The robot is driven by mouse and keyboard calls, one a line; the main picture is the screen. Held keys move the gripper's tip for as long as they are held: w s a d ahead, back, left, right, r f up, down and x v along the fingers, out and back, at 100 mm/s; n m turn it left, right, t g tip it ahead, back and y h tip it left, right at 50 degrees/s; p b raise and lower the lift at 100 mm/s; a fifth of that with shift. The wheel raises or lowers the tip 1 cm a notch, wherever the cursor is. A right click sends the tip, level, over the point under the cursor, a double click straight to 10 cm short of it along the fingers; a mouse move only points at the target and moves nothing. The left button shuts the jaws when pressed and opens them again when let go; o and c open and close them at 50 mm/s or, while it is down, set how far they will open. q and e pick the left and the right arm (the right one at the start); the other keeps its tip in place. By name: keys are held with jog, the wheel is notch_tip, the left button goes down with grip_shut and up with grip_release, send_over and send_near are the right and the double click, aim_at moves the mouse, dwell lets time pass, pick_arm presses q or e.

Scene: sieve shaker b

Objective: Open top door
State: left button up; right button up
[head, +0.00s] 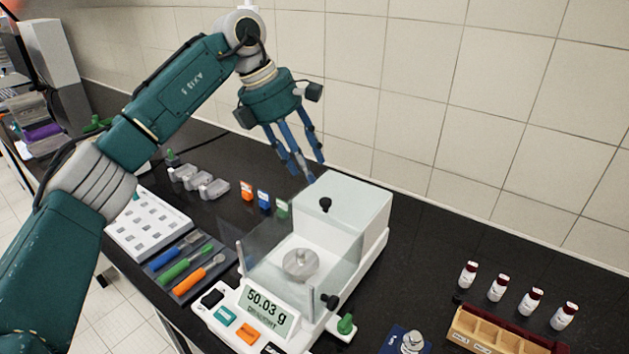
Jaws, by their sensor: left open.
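A white balance (370,262) with a glass draft shield stands on the black bench in the middle of the head view. Its display (265,309) reads 50.03 g. A pale, see-through top door (350,196) lies over the chamber, with a black knob (325,204) on it. A metal weighing pan (300,264) shows through the glass. My left gripper (308,172) is open and empty, its blue fingers pointing down just behind and above the top door's far left edge. I cannot tell whether a fingertip touches the door. My right gripper is not in view.
A tray of coloured tools (186,264) and a white rack (148,226) lie left of the balance. Small coloured blocks (263,199) stand behind it. Several red-capped vials (497,288) and a wooden box (490,333) are at right. A tiled wall (420,100) bounds the back.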

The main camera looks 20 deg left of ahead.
pick_arm(q)
jog(key=shift+v, duration=1.3)
